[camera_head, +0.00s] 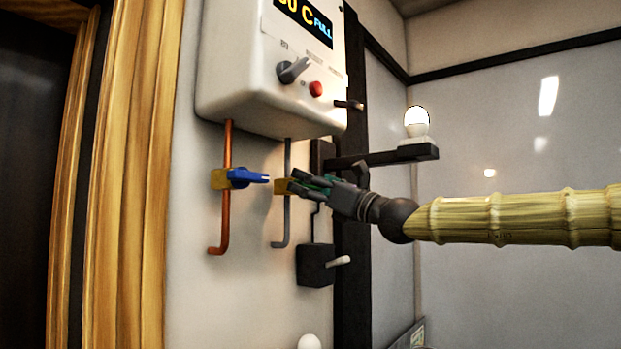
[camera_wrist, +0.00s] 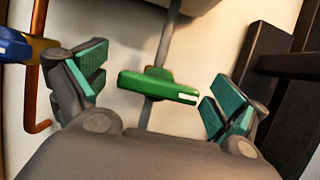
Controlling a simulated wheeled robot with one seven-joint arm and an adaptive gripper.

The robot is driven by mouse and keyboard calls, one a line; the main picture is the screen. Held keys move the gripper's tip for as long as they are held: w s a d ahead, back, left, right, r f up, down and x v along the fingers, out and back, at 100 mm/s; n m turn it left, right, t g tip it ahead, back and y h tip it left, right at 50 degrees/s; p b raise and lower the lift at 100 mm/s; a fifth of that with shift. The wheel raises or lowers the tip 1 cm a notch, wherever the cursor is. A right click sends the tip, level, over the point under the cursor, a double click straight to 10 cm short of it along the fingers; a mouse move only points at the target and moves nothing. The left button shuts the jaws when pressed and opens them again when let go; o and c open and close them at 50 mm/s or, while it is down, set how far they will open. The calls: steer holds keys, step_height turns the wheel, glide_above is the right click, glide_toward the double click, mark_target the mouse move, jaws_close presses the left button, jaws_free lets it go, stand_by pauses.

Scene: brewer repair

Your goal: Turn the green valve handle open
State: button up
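The green valve handle (camera_wrist: 158,86) sits on a grey pipe (camera_wrist: 168,38). In the wrist view it lies crosswise to the pipe, between the two fingers. My gripper (camera_wrist: 150,85) is open, with one teal-padded finger on each side of the handle and a gap showing on both sides. In the head view my gripper (camera_head: 300,184) is at the grey pipe (camera_head: 287,215) below the white boiler, and its fingers largely hide the green handle. The yellow valve body (camera_head: 281,187) shows just left of the fingers.
A blue valve handle (camera_head: 248,176) on a copper pipe (camera_head: 227,146) is close on the left. The white boiler (camera_head: 262,100) hangs above. A dark shelf with a lamp (camera_head: 416,123) and a black switch box (camera_head: 314,266) are near the arm. A dark post stands at right.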

steer(key=shift+s+a+r, duration=0.15)
steer(key=shift+s+r, duration=0.1)
steer(key=shift+s, duration=0.05)
steer(key=shift+w+f, duration=0.25)
steer(key=shift+w, duration=0.2)
steer(key=shift+w+f, duration=0.2)
steer(key=shift+w, duration=0.25)
steer(key=shift+c, duration=1.4)
steer(key=shift+s+r, duration=0.25)
steer(key=shift+s, duration=0.25)
steer(key=c, duration=0.7)
steer(key=shift+w, duration=0.1)
steer(key=shift+c, duration=0.2)
